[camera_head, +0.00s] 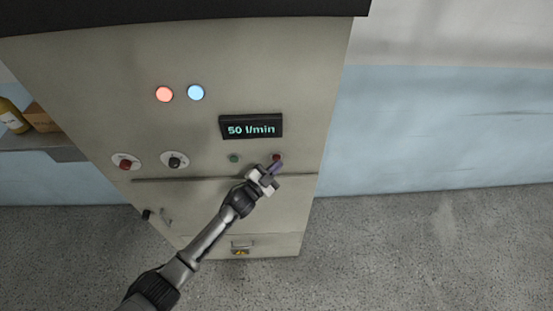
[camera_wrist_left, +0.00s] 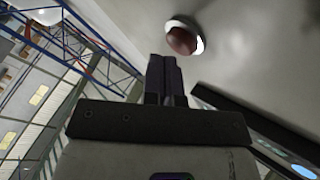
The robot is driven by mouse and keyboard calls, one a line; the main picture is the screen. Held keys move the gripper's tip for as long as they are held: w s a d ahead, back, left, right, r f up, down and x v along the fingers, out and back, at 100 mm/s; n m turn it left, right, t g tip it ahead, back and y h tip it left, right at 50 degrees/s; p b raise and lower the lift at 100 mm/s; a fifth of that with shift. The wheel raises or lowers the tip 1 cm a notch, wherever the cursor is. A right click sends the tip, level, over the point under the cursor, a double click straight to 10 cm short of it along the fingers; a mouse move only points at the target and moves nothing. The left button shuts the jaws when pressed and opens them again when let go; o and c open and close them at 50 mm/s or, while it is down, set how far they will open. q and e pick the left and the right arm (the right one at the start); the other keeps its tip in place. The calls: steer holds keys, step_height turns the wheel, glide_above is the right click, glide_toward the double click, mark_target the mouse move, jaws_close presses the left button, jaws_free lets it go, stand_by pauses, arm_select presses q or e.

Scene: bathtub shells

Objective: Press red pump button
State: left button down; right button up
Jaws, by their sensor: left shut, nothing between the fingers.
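The red pump button (camera_head: 277,157) sits on the beige panel, below the right part of the display. In the left wrist view a round red button (camera_wrist_left: 181,41) in a pale ring shows just above and right of the fingertips. My left gripper (camera_head: 274,168) is shut and empty, its tips just below the red button in the head view. The fingers also show in the left wrist view (camera_wrist_left: 164,72). I cannot tell whether the tips touch the button. My right gripper is in neither view.
A green button (camera_head: 234,158) is left of the red one. The display (camera_head: 251,126) reads 50 l/min. Red (camera_head: 164,94) and blue (camera_head: 196,92) lamps are lit above. Two knobs (camera_head: 126,163) (camera_head: 175,162) are at left. A shelf (camera_head: 50,146) holds a bottle and box. Floor at right is clear.

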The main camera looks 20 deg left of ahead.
arm_select(q)
steer(key=shift+w+a, duration=0.2)
steer(key=shift+w, duration=0.15)
stand_by(0.5)
steer(key=shift+s+d, duration=0.1)
steer(key=shift+s, duration=0.05)
stand_by(0.3)
steer(key=shift+s+d+p, duration=0.25)
steer(key=shift+s+p, duration=0.05)
steer(key=shift+s, duration=0.3)
steer(key=shift+s+d+p, duration=0.35)
steer(key=shift+s+p, duration=0.05)
steer(key=shift+s, duration=0.35)
steer(key=shift+s+d+p, duration=0.35)
steer(key=shift+s+p, duration=0.05)
steer(key=shift+s, duration=0.35)
steer(key=shift+s+d+p, duration=0.35)
steer(key=shift+s+p, duration=0.05)
steer(key=shift+s, duration=0.35)
